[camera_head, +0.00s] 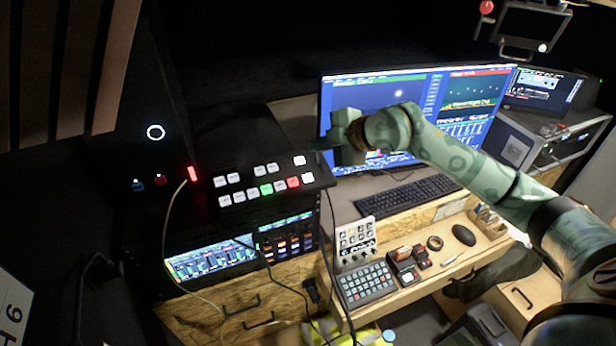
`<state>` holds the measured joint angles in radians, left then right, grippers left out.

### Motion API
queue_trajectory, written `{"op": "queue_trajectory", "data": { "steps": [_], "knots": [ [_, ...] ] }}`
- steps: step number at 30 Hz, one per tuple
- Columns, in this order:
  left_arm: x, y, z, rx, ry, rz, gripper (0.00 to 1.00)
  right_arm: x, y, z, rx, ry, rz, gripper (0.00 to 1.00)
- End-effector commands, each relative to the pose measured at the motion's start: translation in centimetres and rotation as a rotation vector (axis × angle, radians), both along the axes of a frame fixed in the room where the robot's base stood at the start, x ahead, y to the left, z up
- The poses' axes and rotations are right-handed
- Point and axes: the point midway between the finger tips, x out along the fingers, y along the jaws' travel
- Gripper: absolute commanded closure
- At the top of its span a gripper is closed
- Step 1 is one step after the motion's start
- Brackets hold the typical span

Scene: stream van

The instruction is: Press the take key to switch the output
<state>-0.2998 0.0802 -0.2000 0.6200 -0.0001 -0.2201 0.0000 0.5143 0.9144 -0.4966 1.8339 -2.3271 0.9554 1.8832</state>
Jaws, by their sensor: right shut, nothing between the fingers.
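A black switcher panel (240,212) sits on top of the rack left of the monitor, with two rows of lit keys. Most keys are white. I cannot read which is the take key. My right gripper (319,144) is shut and empty. It appears just right of and above the panel's right end, in front of the monitor. My left gripper is not in view.
A large monitor (345,92) stands behind my right arm, with a keyboard (409,195) before it. A grey keypad (366,287), a small white control panel (356,243) and a mouse (464,235) lie lower. Cables hang over the rack screens (212,262).

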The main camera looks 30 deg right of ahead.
Motion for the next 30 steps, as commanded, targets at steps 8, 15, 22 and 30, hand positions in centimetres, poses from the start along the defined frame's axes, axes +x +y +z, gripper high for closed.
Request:
{"op": "queue_trajectory", "data": {
  "steps": [8, 15, 22, 30],
  "knots": [
    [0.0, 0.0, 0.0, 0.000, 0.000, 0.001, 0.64, 0.0, 0.0, 0.0, 0.001, 0.000, 0.001, 1.00],
    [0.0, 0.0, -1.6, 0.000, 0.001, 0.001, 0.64, 0.3, 0.0, -1.8, 0.002, -0.001, 0.001, 1.00],
    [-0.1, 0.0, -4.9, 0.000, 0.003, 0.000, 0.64, 1.1, 0.0, -5.2, 0.001, -0.001, 0.002, 1.00],
    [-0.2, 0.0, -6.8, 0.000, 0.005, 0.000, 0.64, 1.9, 0.0, -7.8, 0.003, -0.001, 0.003, 1.00]
  ]
}}
